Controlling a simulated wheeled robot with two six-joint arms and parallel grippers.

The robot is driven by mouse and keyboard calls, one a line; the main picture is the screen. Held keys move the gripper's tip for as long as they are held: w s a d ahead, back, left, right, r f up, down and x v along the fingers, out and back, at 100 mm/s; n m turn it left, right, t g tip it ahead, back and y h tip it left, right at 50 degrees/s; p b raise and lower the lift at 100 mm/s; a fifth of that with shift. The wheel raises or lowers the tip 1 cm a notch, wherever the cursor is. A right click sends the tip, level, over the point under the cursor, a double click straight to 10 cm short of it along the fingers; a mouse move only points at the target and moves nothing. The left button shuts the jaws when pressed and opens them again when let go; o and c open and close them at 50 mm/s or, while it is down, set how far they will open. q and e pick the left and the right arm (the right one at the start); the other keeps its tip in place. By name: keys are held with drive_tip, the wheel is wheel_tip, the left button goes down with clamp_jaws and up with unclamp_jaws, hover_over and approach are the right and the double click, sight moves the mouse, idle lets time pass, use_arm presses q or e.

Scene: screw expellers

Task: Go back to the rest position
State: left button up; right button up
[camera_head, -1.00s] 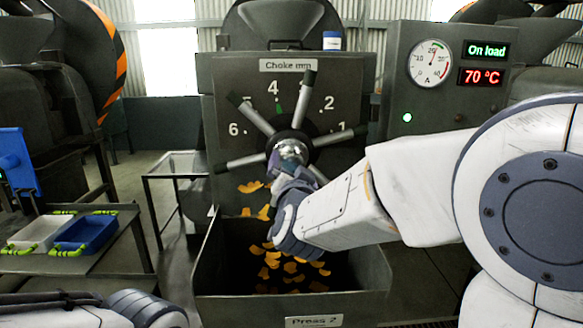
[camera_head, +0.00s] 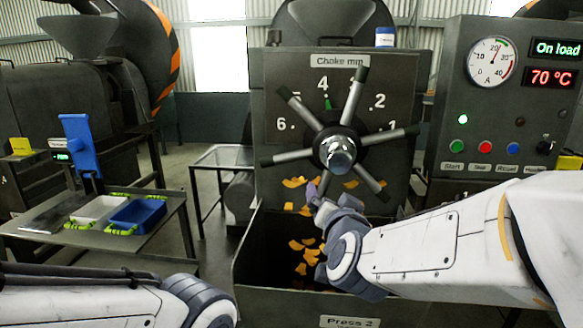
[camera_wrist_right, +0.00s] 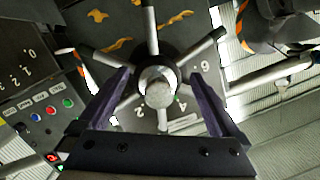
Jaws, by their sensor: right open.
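The choke handwheel (camera_head: 338,150) has several dark-tipped spokes and a shiny hub on the front of the press, under a dial marked 6, 4, 2, 1. A green mark sits just below the 4. My right gripper (camera_head: 318,196) is below the hub in the head view, small and partly hidden by its wrist. In the right wrist view my right gripper (camera_wrist_right: 158,88) has its two purple fingers apart. The hub (camera_wrist_right: 159,88) shows between them, with no grip on it. My left arm's end shows at the lower left, with its gripper out of frame.
Orange flakes (camera_head: 302,258) lie in the dark bin (camera_head: 245,240) below the wheel. The control panel (camera_head: 490,105) reads "On load" and 70 °C. At left, a table (camera_head: 50,240) carries a white tray (camera_head: 98,208) and a blue tray (camera_head: 138,214).

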drive_tip(key=s+f+n+g+y, duration=0.1)
drive_tip(key=s+f+n+g, duration=0.15)
drive_tip(key=f, duration=0.45)
drive_tip(key=s+f+n+g+y, duration=0.1)
drive_tip(key=f+n+g, duration=0.1)
drive_tip(key=f+g, duration=0.35)
drive_tip(key=s+d+f+n+g, duration=0.2)
drive_tip(key=s+d+f+g, duration=0.35)
drive_tip(key=s+f, duration=0.55)
drive_tip(key=s+a+r+n+g, duration=0.1)
drive_tip(key=s+a+r+n, duration=0.1)
drive_tip(key=s+a, duration=0.4)
drive_tip(key=s+a+r+n+g, duration=0.1)
drive_tip(key=s+a+r+n, duration=0.2)
drive_tip(key=s+a+n, duration=0.2)
drive_tip(key=s+a, duration=0.2)
drive_tip(key=s, duration=0.1)
drive_tip(key=shift+a+r+g, duration=0.2)
drive_tip(key=shift+r+g, duration=0.1)
drive_tip(key=shift+g, duration=0.05)
idle(0.9)
